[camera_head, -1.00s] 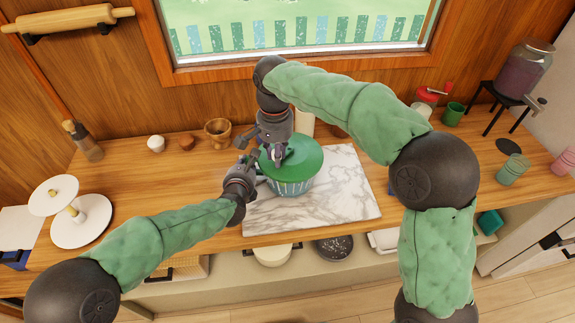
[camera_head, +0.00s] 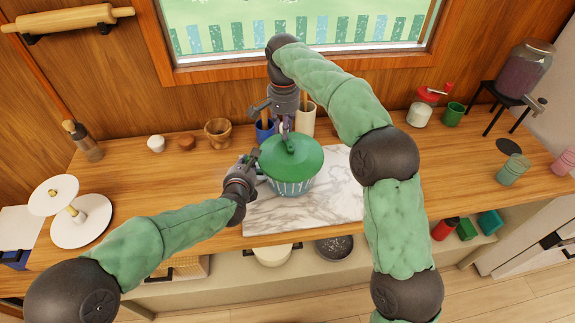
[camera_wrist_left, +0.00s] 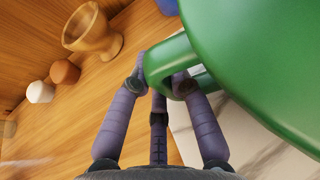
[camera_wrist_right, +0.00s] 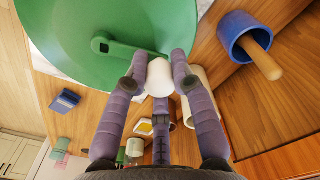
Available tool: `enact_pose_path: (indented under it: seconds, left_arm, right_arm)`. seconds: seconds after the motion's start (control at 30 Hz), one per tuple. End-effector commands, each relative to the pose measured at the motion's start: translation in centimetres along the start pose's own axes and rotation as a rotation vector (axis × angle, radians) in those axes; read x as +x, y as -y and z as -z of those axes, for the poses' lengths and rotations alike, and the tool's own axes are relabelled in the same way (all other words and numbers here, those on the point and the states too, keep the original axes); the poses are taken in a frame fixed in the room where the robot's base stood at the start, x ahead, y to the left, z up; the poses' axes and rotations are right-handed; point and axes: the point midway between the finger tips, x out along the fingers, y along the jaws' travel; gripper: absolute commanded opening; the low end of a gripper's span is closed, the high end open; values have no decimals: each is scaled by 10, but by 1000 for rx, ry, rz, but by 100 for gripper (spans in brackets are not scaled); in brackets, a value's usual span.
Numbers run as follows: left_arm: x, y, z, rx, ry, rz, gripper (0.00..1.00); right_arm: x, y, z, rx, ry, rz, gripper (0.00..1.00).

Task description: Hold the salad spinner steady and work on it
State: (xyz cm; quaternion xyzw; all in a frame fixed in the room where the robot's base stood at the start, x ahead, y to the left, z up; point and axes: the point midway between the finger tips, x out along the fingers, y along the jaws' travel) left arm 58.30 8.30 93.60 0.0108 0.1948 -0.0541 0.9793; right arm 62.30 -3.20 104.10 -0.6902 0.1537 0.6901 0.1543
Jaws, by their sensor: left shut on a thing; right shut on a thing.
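The salad spinner stands upright on a marble board (camera_head: 330,205), with a green lid (camera_head: 300,160) on a ribbed bowl (camera_head: 292,188). My left gripper (camera_head: 255,162) is at the bowl's left side. In the left wrist view its fingers are shut on the green side handle (camera_wrist_left: 160,62). My right gripper (camera_head: 286,130) comes down at the lid's back edge. In the right wrist view it is shut on the white crank knob (camera_wrist_right: 160,76), at the end of the green crank arm (camera_wrist_right: 120,47). The fingers partly hide the knob.
A blue cup (camera_head: 264,130) and a cream cup (camera_head: 307,119) with wooden utensils stand close behind the spinner. A wooden mortar (camera_head: 217,132) is at the back left. A tiered white stand (camera_head: 82,220) is at far left. The board's right part is bare.

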Motion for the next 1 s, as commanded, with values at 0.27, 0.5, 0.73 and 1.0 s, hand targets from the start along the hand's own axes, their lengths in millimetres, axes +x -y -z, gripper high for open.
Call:
enact_pose_path:
  seconds: [0.27, 0.5, 0.73, 1.0]
  left_arm:
    - [0, -1, 0, -2, 1, -2, 0]
    - [0, -1, 0, -1, 1, -2, 0]
    - [0, -1, 0, -1, 1, -2, 0]
    - [0, -1, 0, -1, 1, -1, 0]
  right_arm:
    - [0, -7, 4, 0, 1, -2, 47]
    - [-3, -7, 4, 0, -1, -1, 47]
    - [-21, -7, 4, 0, -1, 0, 47]
    - [-44, -6, 3, 0, -1, 0, 47]
